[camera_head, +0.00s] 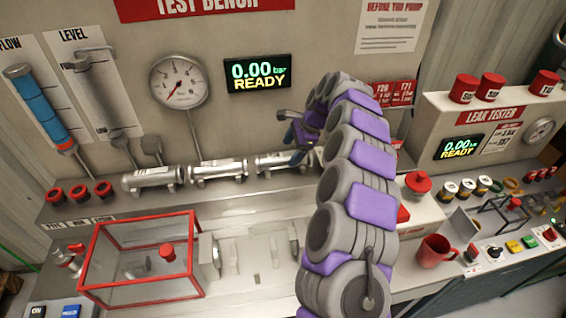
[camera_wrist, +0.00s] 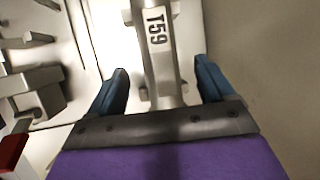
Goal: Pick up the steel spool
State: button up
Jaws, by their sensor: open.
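Several silvery flanged spools lie in a row on the shelf of the test bench: a left one (camera_head: 153,178), a middle one (camera_head: 218,170) and a right one (camera_head: 284,162). Their labels are too small to read in the head view. My gripper (camera_head: 296,136) is above the right spool. In the wrist view, a grey metal spool labelled T59 (camera_wrist: 158,45) runs lengthwise between the two blue fingers of my open gripper (camera_wrist: 160,80). Gaps show on both sides of it, so the fingers do not grip it. The spool's near end is hidden by the gripper body.
A pressure gauge (camera_head: 179,82) and a READY display (camera_head: 258,73) are on the wall behind the shelf. A red-framed clear box (camera_head: 140,297) stands front left. A red mug (camera_head: 434,251) and the leak tester (camera_head: 484,105) are at right.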

aim_at(288, 155)
jog(key=b+x, duration=0.2)
jog(key=x, duration=0.3)
jog(key=shift+f, duration=0.2)
jog(key=shift+r, duration=0.1)
jog(key=shift+c, duration=0.5)
jog(key=c, duration=1.3)
